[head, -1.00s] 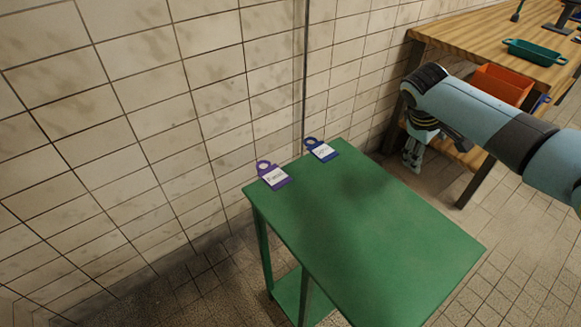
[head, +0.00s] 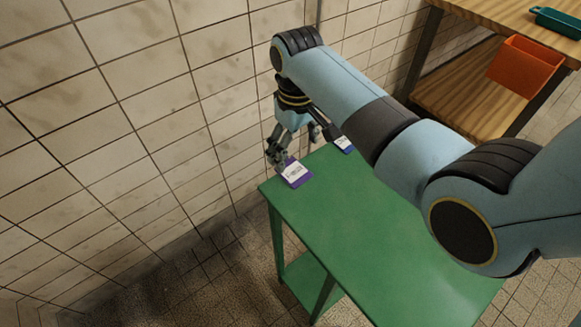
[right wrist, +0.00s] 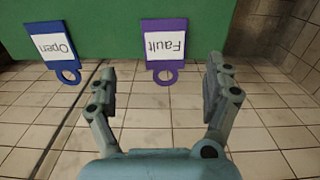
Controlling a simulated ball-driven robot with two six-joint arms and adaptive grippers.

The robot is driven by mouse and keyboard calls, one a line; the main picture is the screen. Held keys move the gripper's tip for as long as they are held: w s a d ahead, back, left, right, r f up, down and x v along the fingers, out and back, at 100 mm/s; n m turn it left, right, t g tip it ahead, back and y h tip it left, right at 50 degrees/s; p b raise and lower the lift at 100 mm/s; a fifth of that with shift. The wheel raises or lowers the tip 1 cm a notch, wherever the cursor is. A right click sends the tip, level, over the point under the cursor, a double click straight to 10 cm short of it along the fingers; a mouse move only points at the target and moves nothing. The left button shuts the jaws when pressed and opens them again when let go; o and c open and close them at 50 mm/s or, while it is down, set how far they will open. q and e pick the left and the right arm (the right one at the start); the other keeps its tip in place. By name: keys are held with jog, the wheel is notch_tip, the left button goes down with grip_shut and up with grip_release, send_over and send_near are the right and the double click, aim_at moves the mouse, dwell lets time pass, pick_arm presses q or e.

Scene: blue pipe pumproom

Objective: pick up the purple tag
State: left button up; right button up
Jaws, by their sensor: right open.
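My right gripper (head: 279,158) is at the ring end of the tag and hides the ring in the head view. In the right wrist view, my right gripper (right wrist: 161,84) is open, with its two fingers apart on either side of the ring and nothing between them gripped. My left gripper is not in view.
A blue tag (right wrist: 57,50) reading "Open" lies beside the purple one; it is partly hidden in the head view (head: 344,144). The tiled wall (head: 130,110) stands close behind the table edge. A wooden bench with an orange bin (head: 525,63) is at the right.

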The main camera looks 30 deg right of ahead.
aim_at(292, 170)
jog(key=shift+w+a+f, duration=0.1)
jog(key=shift+f, duration=0.3)
jog(key=f, duration=0.3)
jog(key=shift+a+f, duration=0.3)
jog(key=shift+f, duration=0.05)
jog(key=shift+w+f, duration=0.1)
jog(key=shift+f, duration=0.4)
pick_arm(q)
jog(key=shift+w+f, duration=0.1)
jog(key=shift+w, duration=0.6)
pick_arm(e)
jog(key=shift+f, duration=0.1)
jog(key=shift+f, duration=0.1)
jog(key=shift+s+f, duration=0.1)
jog(key=shift+s, duration=0.1)
jog(key=c, duration=1.1)
